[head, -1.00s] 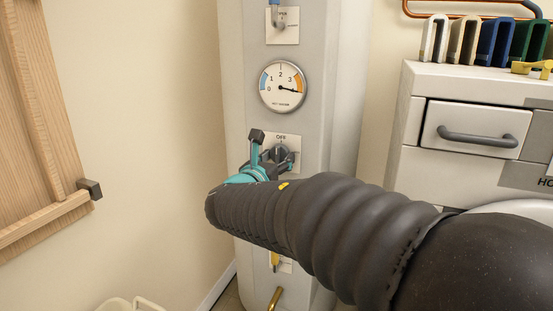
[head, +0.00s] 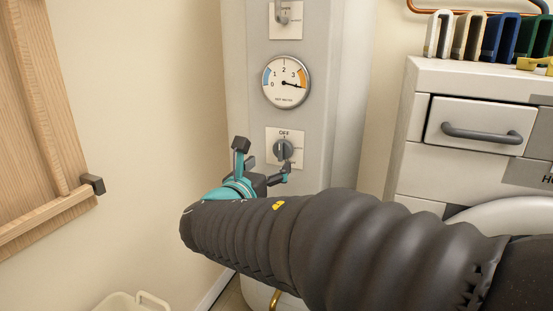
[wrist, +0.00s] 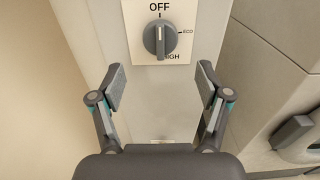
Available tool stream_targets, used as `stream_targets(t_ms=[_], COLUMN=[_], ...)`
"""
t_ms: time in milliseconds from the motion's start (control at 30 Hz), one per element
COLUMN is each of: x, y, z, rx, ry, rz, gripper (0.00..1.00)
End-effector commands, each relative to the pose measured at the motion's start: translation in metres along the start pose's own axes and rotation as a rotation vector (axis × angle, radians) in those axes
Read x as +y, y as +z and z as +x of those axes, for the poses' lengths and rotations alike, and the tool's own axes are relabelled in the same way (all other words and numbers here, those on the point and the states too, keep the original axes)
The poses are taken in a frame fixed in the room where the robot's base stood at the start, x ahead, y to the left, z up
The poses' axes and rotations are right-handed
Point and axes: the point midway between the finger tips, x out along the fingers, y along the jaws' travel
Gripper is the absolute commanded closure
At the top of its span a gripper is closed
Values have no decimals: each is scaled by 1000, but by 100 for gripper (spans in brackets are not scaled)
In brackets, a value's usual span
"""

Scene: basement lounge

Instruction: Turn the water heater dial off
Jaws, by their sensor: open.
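The water heater dial (head: 283,149) is a dark grey knob on a white plate marked OFF at the top, on the front of the pale heater (head: 335,110). In the wrist view the dial (wrist: 158,38) shows its light pointer line straight up at OFF, with ECO and HIGH marked to the right and below. My gripper (head: 263,158) is open and empty, its fingers spread below and in front of the dial. In the wrist view the two fingertips (wrist: 160,84) stand apart on either side, below the dial and not touching it.
A round gauge (head: 286,82) sits above the dial, with a small lever (head: 282,17) higher up. A white cabinet with a drawer handle (head: 481,134) stands right. A wooden frame (head: 45,130) hangs left. A pale bin (head: 133,303) stands below.

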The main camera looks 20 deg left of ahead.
Motion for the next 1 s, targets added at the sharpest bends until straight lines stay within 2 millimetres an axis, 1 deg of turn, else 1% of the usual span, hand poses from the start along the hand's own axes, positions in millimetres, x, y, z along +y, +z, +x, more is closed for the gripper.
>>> stream_targets(t_ms=[33,100,200,300,467,733,867,933,967,1000], x=[1,1,1,0,0,0,1,1,0,-3], y=[1,0,0,0,0,0,0,-5,-10,-22], z=[-11,-22,-35,-43,-48,-48,-48,-48,-48,-50], rx=[0,0,0,1,0,0,2,22,45,88], ry=[5,3,2,2,0,0,3,4,-3,-18], rz=[1,0,1,0,0,1,45,109,149,206], gripper=[24,24,24,24,24,24,24,24,24,24])
